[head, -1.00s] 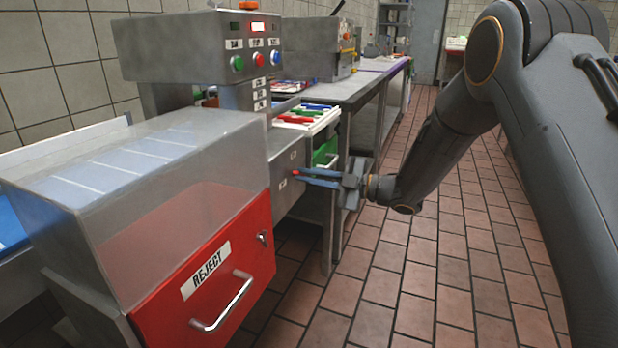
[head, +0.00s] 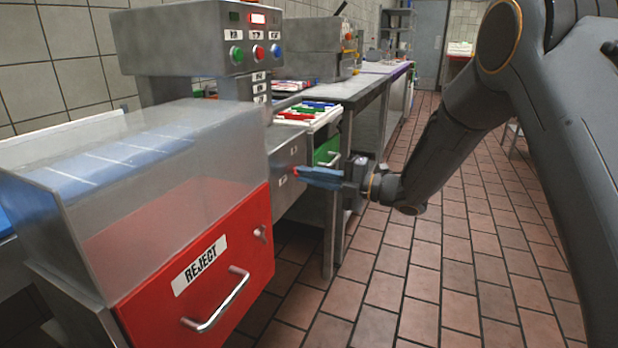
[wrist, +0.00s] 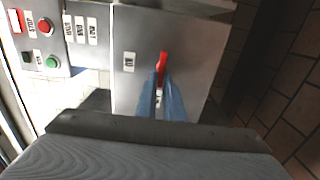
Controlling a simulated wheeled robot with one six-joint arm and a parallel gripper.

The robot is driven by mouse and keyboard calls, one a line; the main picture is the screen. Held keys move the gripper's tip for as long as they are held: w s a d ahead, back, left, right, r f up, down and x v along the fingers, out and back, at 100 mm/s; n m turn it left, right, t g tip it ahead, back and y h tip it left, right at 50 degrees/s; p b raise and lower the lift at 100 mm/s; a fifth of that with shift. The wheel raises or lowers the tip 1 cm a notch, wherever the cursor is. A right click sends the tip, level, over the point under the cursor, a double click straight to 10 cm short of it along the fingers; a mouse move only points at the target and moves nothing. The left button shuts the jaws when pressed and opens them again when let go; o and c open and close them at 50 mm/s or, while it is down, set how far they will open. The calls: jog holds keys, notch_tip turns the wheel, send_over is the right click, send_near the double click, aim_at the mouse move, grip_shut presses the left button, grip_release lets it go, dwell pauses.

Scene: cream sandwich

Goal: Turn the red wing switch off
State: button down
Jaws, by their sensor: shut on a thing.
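The red wing switch (wrist: 162,64) sits on a grey metal panel (wrist: 195,60) in the wrist view, beside a small white label. Its visible wing runs nearly up and down in that picture, slightly tilted. My gripper's blue fingers (wrist: 161,88) are shut on it, and their tips hide its lower part. In the head view my gripper (head: 299,172) reaches leftward to the front of the grey cabinet (head: 284,160), its fingers seen broadside. The switch is mostly hidden there behind the fingertips.
A red REJECT door (head: 205,262) with a bar handle stands nearer, under a clear cover. A control box (head: 195,40) with green, red and blue buttons is above. A green drawer (head: 327,150) lies just beyond my fingers.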

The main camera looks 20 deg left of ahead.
dwell(0.4)
jog(key=c, duration=1.9)
grip_release()
jog(key=shift+o, duration=0.2)
jog(key=shift+d, duration=0.15)
jog(key=d, duration=0.7)
jog(key=shift+s+d+p, duration=0.3)
jog(key=shift+s+p, duration=0.05)
jog(key=shift+p, duration=0.05)
